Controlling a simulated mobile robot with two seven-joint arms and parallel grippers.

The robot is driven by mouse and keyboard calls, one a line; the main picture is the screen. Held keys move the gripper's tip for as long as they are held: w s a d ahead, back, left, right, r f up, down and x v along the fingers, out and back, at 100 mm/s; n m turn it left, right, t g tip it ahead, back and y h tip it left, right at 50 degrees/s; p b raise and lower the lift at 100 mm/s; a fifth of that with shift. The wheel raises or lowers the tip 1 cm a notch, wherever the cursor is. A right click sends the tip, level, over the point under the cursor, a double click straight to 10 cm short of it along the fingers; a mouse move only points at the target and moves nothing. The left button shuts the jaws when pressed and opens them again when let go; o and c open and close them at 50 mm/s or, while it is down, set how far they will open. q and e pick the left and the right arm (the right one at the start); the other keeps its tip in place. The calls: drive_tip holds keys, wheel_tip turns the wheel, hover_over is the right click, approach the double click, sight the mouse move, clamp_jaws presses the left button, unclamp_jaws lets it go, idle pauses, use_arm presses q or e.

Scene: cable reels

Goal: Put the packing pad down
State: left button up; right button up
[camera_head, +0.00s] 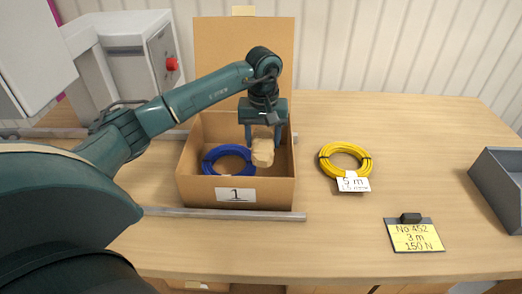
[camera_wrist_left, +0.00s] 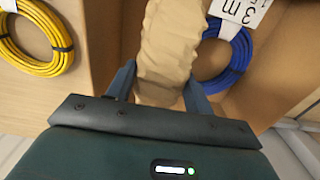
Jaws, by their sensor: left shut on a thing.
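The packing pad (camera_head: 262,154) is a crumpled tan paper piece. My left gripper (camera_head: 263,137) points down over the open cardboard box (camera_head: 190,188) and is shut on the pad. In the left wrist view the pad (camera_wrist_left: 166,45) sits between the two fingers of the left gripper (camera_wrist_left: 160,85). A blue cable coil (camera_head: 222,152) lies in the box, left of the pad; it also shows in the left wrist view (camera_wrist_left: 240,60). Whether the pad touches the box floor I cannot tell. My right gripper is in neither view.
A yellow cable coil (camera_head: 343,158) with a white tag lies right of the box. A grey bin (camera_head: 497,180) is at the right edge. Metal rails (camera_head: 225,213) flank the box. A machine with a red button (camera_head: 172,64) stands behind left.

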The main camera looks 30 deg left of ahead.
use_arm(q)
drive_tip(key=shift+f, duration=0.7)
wheel_tip(320, 180, down, 3)
drive_tip(key=shift+p, duration=0.3)
drive_tip(key=shift+w, duration=0.1)
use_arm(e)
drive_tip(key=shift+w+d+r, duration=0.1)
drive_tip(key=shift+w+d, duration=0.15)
use_arm(q)
drive_tip(key=shift+f+b, duration=0.4)
drive_tip(key=shift+b, duration=0.05)
drive_tip(key=o, duration=1)
drive_tip(key=shift+r, duration=0.1)
drive_tip(key=shift+c, duration=0.2)
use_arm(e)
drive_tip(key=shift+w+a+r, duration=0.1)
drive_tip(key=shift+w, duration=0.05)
use_arm(q)
drive_tip(key=shift+r, duration=0.1)
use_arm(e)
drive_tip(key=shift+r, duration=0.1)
